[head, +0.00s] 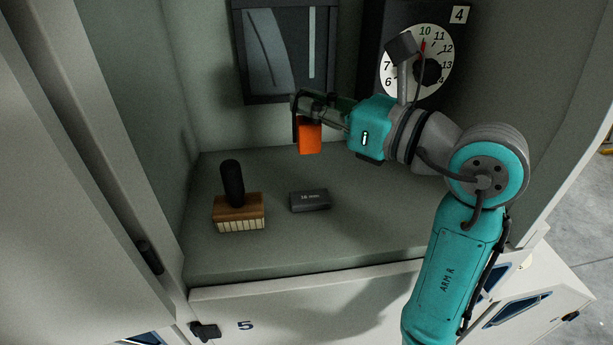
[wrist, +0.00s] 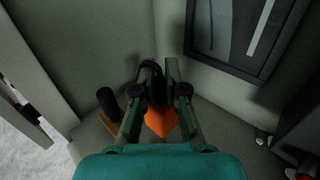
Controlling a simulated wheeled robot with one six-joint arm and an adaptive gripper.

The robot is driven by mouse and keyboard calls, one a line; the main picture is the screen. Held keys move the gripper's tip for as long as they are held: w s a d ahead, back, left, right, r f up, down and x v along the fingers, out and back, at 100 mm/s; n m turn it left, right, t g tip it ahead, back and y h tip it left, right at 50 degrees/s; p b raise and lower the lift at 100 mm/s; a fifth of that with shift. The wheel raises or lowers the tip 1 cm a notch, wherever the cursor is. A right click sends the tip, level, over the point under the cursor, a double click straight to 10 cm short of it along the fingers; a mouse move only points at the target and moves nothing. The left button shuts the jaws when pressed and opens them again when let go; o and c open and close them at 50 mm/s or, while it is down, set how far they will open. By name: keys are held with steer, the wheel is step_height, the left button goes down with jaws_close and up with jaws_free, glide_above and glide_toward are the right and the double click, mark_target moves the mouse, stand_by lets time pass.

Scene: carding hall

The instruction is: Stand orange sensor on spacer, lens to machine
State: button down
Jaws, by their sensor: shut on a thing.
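My gripper (head: 312,103) is shut on the orange sensor (head: 310,136) and holds it up in the air inside the alcove, above and behind the spacer. In the wrist view the orange sensor (wrist: 160,122) shows between and below the dark fingers (wrist: 158,82). The spacer (head: 310,200) is a small dark grey block with a "16 mm" label, lying on the grey shelf. Nothing stands on it. I cannot make out the sensor's lens in either view.
A brush (head: 238,210) with a black upright handle stands on the shelf (head: 350,235) left of the spacer. A dark-framed window panel (head: 280,55) and a numbered dial (head: 420,60) are at the back. The shelf right of the spacer is clear.

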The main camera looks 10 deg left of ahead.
steer(key=shift+w+f, duration=0.2)
steer(key=shift+f, duration=0.2)
steer(key=shift+a+f, duration=0.1)
steer(key=shift+f, duration=4.45)
steer(key=shift+f, duration=0.15)
steer(key=c, duration=1.2)
jaws_free()
steer(key=shift+r, duration=0.2)
steer(key=v, duration=1.2)
steer(key=shift+s+f, duration=0.1)
